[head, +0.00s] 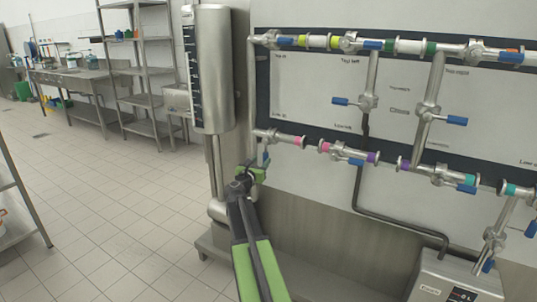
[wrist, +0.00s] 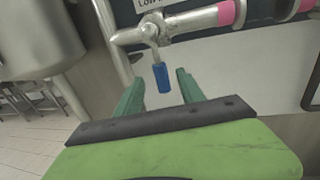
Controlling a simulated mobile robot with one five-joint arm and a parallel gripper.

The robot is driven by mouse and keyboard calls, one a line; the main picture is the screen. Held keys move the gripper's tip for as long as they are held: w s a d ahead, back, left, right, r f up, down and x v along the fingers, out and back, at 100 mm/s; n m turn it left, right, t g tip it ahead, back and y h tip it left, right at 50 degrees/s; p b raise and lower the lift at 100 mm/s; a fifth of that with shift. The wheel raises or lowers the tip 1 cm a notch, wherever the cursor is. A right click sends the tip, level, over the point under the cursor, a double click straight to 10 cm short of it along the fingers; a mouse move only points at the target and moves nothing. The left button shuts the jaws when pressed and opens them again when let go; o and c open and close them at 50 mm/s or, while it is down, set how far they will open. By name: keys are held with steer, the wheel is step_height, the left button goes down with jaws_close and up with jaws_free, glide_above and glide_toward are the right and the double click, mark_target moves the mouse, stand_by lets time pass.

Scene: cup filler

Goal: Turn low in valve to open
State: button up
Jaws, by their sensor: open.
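The low in valve (head: 270,136) is a steel valve at the left end of the lower pipe row. Its blue handle (wrist: 161,78) hangs down from the valve body (wrist: 150,34) in the wrist view, below a partly cut-off label. My gripper (head: 254,170) is just below this valve in the head view. In the wrist view its two green fingers (wrist: 159,82) are open, with the blue handle showing in the gap between them. I cannot tell how deep the handle sits between the fingers; neither finger visibly touches it.
A tall steel cylinder (head: 216,70) stands close to the left of the valve. Other valves with blue handles (head: 348,101) sit along the pipes to the right. A grey control box (head: 447,280) stands at lower right. The tiled floor (head: 110,190) at left is clear.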

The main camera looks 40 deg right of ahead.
mark_target(266, 152)
steer(key=x, duration=0.9)
steer(key=shift+w+d, duration=0.15)
steer(key=shift+d, duration=0.1)
jaws_close()
stand_by(0.9)
